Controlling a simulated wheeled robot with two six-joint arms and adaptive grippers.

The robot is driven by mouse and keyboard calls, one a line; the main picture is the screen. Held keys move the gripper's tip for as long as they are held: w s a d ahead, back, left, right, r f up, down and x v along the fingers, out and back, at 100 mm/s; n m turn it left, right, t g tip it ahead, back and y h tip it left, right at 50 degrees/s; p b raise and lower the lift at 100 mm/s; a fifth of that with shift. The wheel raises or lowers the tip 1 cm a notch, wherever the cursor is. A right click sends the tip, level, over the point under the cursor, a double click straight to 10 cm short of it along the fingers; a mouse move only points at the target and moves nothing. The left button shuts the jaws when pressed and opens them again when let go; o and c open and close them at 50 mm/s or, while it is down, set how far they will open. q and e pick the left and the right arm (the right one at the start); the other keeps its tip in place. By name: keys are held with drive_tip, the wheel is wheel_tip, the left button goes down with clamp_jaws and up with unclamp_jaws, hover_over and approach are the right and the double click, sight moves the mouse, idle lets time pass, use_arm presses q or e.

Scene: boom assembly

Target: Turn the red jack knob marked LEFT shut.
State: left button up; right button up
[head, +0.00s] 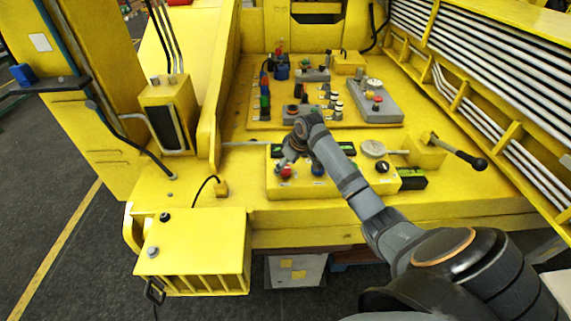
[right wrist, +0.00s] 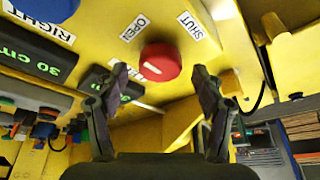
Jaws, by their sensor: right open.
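The red jack knob (head: 286,172) sits at the left front of a yellow control box. In the right wrist view the red knob (right wrist: 160,62) is round with a short pale mark on its face. White labels reading OPEN (right wrist: 135,28) and SHUT (right wrist: 190,26) lie beside it. My right gripper (head: 288,158) is at the knob, partly covering the box behind it. In the right wrist view my right gripper (right wrist: 158,76) is open, with a fingertip on each side of the knob and visible gaps to it. My left gripper is not in view.
A blue knob (head: 317,170) stands right of the red one, with a RIGHT label (right wrist: 53,30) near it. A display (right wrist: 40,58) reads 30 cm. A black-ended lever (head: 470,160) sticks out to the right. A panel of buttons (head: 260,119) lies behind.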

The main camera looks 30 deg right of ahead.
drive_tip(key=shift+w+a+f, duration=0.1)
drive_tip(key=shift+w+f, duration=0.05)
drive_tip(key=shift+f, duration=0.35)
drive_tip(key=shift+c, duration=0.4)
